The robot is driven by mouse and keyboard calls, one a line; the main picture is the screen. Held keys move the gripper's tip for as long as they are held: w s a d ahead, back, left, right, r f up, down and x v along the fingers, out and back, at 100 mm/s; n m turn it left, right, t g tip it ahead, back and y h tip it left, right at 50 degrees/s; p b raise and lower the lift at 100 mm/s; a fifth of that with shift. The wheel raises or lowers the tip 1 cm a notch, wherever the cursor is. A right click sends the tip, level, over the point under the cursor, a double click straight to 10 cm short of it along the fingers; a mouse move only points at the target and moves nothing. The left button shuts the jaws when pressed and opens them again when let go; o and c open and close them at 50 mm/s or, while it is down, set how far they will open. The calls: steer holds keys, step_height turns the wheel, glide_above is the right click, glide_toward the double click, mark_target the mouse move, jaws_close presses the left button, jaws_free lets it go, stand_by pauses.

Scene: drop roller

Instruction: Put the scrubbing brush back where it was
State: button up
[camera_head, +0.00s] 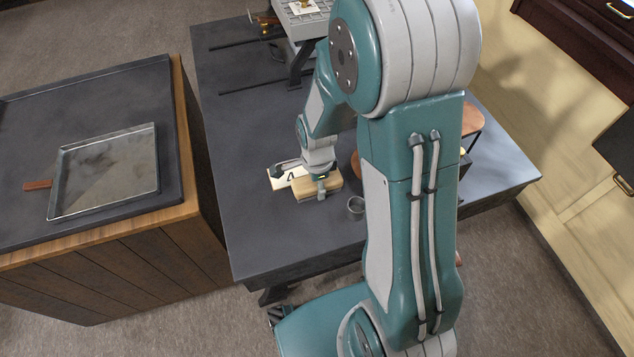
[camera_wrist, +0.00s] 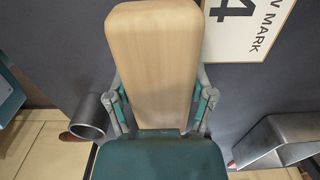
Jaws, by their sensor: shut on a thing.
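The scrubbing brush shows as a pale wooden block (camera_head: 331,184) near the middle of the dark table in the head view. In the wrist view its smooth wooden back (camera_wrist: 155,60) fills the upper middle; no bristles show. My gripper (camera_head: 321,190) is shut on it, with one finger along each long side in the wrist view (camera_wrist: 162,100). A white card (camera_head: 285,177) with a black figure 4 lies beside the block, partly hidden by my gripper. I cannot tell whether the block touches the table or hangs just above it.
A grey metal cup (camera_head: 355,205) stands close to the right of the block. A grey metal piece (camera_wrist: 282,145) is at the right of the wrist view. A shallow metal tray (camera_head: 60,190) lies on the left counter. The table's front left is clear. My arm hides much of its right side.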

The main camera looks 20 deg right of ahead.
steer(key=o, duration=1.2)
steer(key=shift+o, duration=0.2)
step_height(320, 180, up, 11)
steer(key=shift+r, duration=0.15)
steer(key=s+r+n+t, duration=0.5)
steer(key=s+r+n, duration=0.9)
steer(key=n, duration=0.4)
steer(key=shift+r+t, duration=0.3)
steer(key=shift+r, duration=0.45)
